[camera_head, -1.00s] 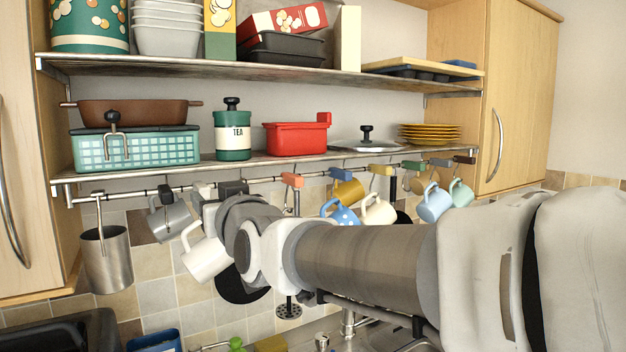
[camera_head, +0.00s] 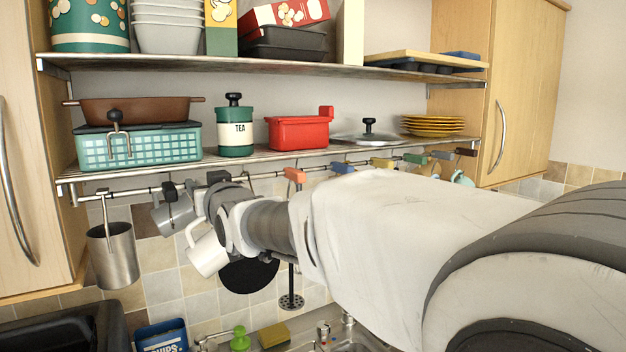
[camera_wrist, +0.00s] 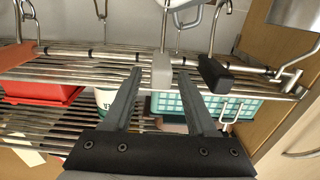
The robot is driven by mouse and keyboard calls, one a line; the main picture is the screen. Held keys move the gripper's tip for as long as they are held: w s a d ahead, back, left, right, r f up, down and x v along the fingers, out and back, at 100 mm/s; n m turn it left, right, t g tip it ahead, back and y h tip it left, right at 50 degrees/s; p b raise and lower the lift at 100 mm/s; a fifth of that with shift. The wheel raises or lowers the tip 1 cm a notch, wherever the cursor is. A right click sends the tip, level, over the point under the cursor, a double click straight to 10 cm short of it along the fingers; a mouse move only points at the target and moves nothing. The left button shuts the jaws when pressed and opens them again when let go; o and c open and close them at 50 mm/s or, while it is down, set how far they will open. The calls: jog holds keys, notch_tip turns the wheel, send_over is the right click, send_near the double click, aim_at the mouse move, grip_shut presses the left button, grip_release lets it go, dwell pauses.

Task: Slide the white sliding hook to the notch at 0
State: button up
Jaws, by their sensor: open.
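The white sliding hook (camera_wrist: 161,70) hangs on the rail (camera_wrist: 70,52) in the wrist view. My gripper (camera_wrist: 160,74) is open, with one finger on each side of the hook's white block; I cannot tell whether either finger touches it. In the head view my gripper and wrist hide the white hook. A white mug (camera_head: 207,253) hangs below my wrist there. Dark bands mark the rail, but no number is readable, so I cannot tell which is the notch at 0.
A black hook (camera_wrist: 214,75) sits close beside the white one; an orange hook (camera_wrist: 20,53) is farther off. A grey mug (camera_head: 172,212) and metal cup (camera_head: 112,255) hang at left in the head view. The shelf (camera_head: 290,153) is just above the rail.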

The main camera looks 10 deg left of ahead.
grip_shut()
dwell(1.3)
